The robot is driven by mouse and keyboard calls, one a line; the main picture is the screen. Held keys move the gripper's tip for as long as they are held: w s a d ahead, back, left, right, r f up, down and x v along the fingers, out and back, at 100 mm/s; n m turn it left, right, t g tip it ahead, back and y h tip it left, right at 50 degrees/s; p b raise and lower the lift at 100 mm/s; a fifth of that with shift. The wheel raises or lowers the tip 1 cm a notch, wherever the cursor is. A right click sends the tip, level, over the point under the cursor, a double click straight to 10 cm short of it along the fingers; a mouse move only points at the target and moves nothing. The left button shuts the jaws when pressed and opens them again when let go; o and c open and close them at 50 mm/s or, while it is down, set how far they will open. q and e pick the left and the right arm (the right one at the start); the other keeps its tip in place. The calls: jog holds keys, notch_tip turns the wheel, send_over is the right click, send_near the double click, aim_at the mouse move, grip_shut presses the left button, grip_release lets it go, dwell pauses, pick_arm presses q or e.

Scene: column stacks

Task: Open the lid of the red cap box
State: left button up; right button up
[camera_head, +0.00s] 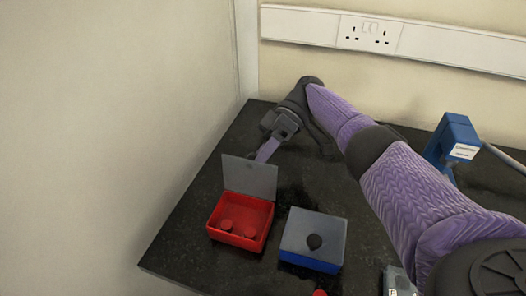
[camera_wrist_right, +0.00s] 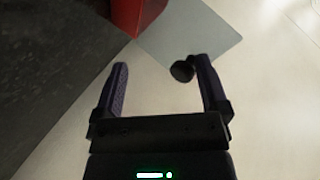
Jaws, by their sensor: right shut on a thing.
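The red cap box (camera_head: 238,241) stands on the dark table, left of the blue box. My right gripper (camera_head: 267,150) is behind the raised lid and shut on the knob, which sits against the right finger in the wrist view. My left gripper is not in view.
A blue box (camera_head: 310,262) with a closed grey lid and dark knob stands right of the red box. A blue device (camera_head: 454,143) stands at the back right. A red cap (camera_head: 320,293) lies near the front. Walls bound the table's left and back.

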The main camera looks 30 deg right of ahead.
dwell(0.3)
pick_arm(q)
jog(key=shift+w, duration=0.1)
pick_arm(e)
jog(key=shift+w+d, duration=0.1)
pick_arm(q)
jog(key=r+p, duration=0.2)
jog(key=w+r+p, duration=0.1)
jog(key=p, duration=0.1)
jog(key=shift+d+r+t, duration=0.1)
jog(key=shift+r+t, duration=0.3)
pick_arm(e)
notch_tip(320, 180, up, 10)
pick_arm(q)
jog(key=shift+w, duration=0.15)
pick_arm(e)
jog(key=shift+r, duration=0.2)
